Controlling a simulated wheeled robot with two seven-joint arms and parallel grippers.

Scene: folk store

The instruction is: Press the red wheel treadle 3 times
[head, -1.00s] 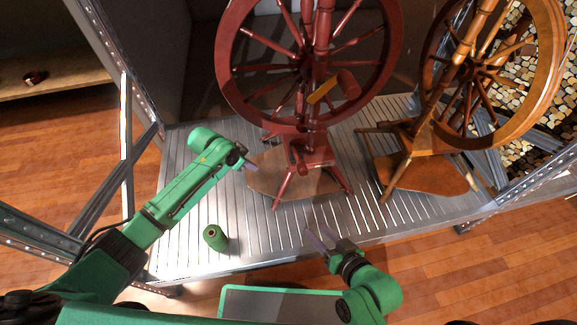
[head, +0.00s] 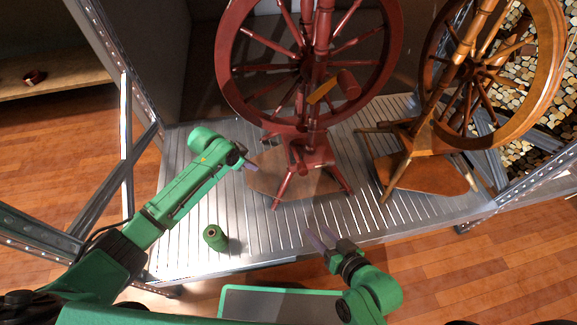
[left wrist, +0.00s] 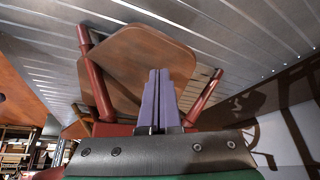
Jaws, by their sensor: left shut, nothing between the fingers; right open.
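The red spinning wheel (head: 312,138) stands on the metal shelf. Its treadle (head: 262,182) is a flat brown board low between the red legs; in the left wrist view the treadle (left wrist: 125,65) fills the upper middle. My left gripper (head: 252,167) is shut and empty, at the treadle's left edge in the head view. In the left wrist view its fingertips (left wrist: 158,75) overlap the board; I cannot tell whether they touch it. My right gripper (head: 319,240) is open and empty by the shelf's front edge, apart from the wheel.
A brown wooden spinning wheel (head: 440,135) with its own treadle (head: 428,176) stands to the right on the slatted metal shelf (head: 340,225). A green thread spool (head: 215,238) stands at the front left. Metal posts (head: 128,140) frame the shelf.

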